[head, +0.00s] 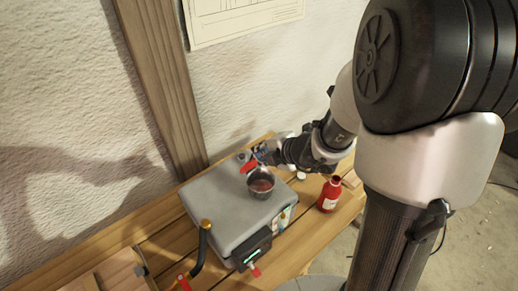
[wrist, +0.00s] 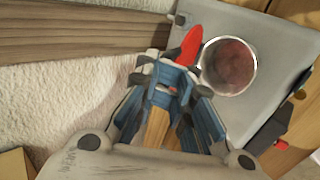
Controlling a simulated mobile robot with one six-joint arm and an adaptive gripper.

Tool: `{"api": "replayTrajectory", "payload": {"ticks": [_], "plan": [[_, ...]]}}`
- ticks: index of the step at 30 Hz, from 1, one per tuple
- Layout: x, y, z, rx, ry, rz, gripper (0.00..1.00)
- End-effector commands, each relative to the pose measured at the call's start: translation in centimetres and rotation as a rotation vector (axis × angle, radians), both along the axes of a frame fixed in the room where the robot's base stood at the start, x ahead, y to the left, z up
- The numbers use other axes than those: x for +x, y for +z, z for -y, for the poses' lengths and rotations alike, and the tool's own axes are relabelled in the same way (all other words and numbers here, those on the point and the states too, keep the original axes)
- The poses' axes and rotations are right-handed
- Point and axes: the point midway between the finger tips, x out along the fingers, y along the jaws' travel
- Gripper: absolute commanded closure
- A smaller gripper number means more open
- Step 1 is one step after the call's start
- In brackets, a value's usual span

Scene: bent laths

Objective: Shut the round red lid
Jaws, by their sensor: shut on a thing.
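The round red lid (head: 249,165) stands raised and tilted at the rim of a small dark metal pot (head: 261,184). In the wrist view the lid (wrist: 187,48) shows nearly edge-on at the left of the open pot (wrist: 229,66), whose inside looks dull red. The pot sits on top of a grey box (head: 215,207). My gripper (head: 262,155) comes in from the right, behind the pot. In the wrist view my gripper (wrist: 168,82) is shut at the lid's near edge. Its fingers hide the exact contact and the lid's lower part.
A red bottle (head: 329,194) stands right of the box on the wooden bench (head: 155,243). A black panel (head: 252,250) sits on the box's front. A black bent handle with a yellow top (head: 203,245) rises at the left front. A wooden post (head: 163,85) and wall are behind.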

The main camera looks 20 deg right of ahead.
Motion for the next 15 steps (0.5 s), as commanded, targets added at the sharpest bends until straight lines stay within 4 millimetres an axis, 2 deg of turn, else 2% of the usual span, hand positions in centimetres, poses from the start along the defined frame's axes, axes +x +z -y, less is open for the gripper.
{"api": "replayTrajectory", "payload": {"ticks": [6,15], "plan": [[-1.5,-1.2,0.5,-0.001,-0.001,-0.009,1.00],[-2.6,-1.8,0.9,-0.002,0.001,-0.009,1.00]]}}
